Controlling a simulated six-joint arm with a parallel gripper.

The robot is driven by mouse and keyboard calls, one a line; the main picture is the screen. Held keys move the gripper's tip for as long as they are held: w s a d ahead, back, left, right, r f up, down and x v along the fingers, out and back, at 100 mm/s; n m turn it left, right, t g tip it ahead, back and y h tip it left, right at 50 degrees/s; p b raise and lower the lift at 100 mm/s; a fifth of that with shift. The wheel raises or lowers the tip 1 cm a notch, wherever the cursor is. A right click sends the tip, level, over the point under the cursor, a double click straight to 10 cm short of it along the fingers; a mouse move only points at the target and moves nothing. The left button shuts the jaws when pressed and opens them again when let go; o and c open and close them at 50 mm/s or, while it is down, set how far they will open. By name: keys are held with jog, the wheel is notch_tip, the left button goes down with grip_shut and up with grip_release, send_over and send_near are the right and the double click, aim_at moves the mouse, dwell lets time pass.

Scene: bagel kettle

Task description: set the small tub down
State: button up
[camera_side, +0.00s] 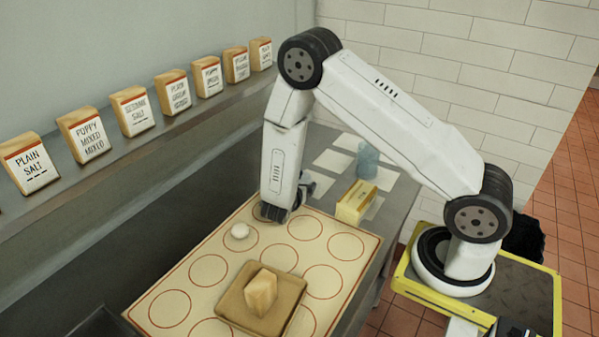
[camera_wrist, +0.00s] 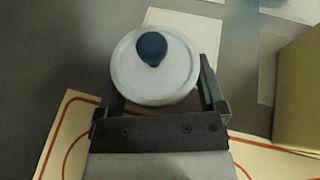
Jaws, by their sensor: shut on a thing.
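The small tub (camera_wrist: 130,75) is a round, pale grey-white pot with a dark blue knob (camera_wrist: 151,48) on top, seen from above in the wrist view. My gripper (camera_wrist: 160,85) is shut on it, with one finger on each side. The tub looks upright, over the grey counter beside a white square (camera_wrist: 205,32). I cannot tell whether its base touches the counter. In the side view my gripper (camera_side: 290,200) is at the far end of the cream mat (camera_side: 190,247), and my arm mostly hides the tub.
A yellow box (camera_side: 354,203) stands right of my gripper, near a bluish cup (camera_side: 367,161) and several white squares (camera_side: 334,160). A white ball (camera_side: 240,231) and a tan board (camera_side: 232,306) holding a tan block (camera_side: 261,291) are on the mat. Labelled packs line the shelf (camera_side: 100,168).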

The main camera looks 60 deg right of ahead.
jog(key=shift+f, duration=0.1)
jog(key=o, duration=1)
jog(key=shift+a, duration=0.15)
jog(key=shift+v, duration=3.75)
